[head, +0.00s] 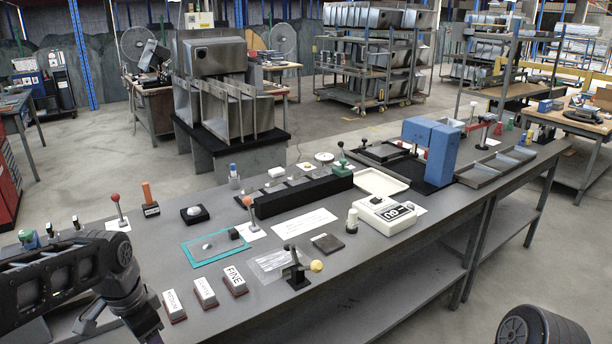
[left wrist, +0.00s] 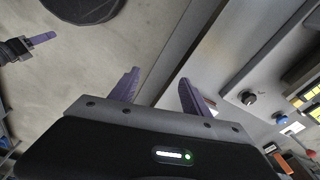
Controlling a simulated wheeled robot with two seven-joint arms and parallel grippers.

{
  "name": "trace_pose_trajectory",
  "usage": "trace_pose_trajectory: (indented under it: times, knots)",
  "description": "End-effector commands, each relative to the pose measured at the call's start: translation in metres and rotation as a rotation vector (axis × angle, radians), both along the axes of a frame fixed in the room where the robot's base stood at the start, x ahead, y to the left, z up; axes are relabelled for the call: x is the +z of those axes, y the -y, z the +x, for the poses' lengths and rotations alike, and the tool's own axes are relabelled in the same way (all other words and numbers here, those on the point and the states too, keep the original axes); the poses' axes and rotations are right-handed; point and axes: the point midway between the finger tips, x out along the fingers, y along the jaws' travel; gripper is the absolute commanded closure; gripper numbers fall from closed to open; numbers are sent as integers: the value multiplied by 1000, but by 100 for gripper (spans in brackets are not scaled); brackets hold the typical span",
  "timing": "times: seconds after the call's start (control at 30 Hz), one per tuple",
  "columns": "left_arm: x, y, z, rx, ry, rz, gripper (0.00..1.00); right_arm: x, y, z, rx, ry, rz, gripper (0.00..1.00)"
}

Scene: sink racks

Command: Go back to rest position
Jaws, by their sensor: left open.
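My left gripper (left wrist: 157,88) shows in the left wrist view with its two purple fingers spread apart and nothing between them. It is beside the edge of the grey bench, over bare floor. In the head view my left arm comes in at the lower left, and its fingers are not visible there. A small purple finger on a dark wrist, apparently my right gripper (left wrist: 40,39), shows at the left of the left wrist view. Its opening is too small to judge. In the head view only a round dark part of my right arm shows at the lower right.
The long grey workbench (head: 350,262) crosses the head view. It carries labelled blocks (head: 204,292), a teal-edged tray (head: 215,247), a white scale (head: 382,214), a blue press (head: 432,150) and a black rack (head: 300,195). Concrete floor (head: 540,240) is clear at right.

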Motion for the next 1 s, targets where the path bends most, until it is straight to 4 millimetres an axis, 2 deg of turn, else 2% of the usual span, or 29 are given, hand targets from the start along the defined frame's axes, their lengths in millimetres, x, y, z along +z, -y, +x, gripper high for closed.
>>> trace_pose_trajectory:
  times: [0.2, 0.37, 0.47, 0.57, 0.6, 0.67, 0.7, 0.77, 0.8, 0.9, 1.0]
  knots:
    - [-9, 16, 30, 108, 133, -61, 45, 0, 0, 0, 0, -1, 0, 64]
    - [-39, 44, 54, 215, 214, -148, 45, 0, 0, 0, 0, -1, 0, 64]
    - [-73, 70, 64, 303, 245, -226, 45, 0, 0, 0, 0, 0, 0, 64]
    - [-125, 106, 63, 423, 248, -322, 45, 0, 0, 0, 0, -1, 0, 64]
    - [-151, 123, 56, 482, 235, -361, 45, 0, 0, 0, 0, -1, 0, 64]
    - [-191, 148, 38, 573, 206, -410, 45, 0, 0, 0, 0, -1, 0, 64]
    - [-216, 163, 22, 629, 179, -434, 45, 0, 0, 0, 0, -1, 0, 64]
    - [-250, 183, -8, 703, 131, -454, 45, 0, 0, 0, 0, 0, 0, 64]
    - [-270, 194, -30, 741, 95, -458, 45, 0, 0, 0, 0, 0, 0, 64]
    - [-308, 216, -87, 790, -6, -444, 45, 0, 0, 0, 0, -1, 0, 64]
    - [-329, 231, -135, 788, -108, -417, 45, 0, 0, 0, 0, -1, 0, 64]
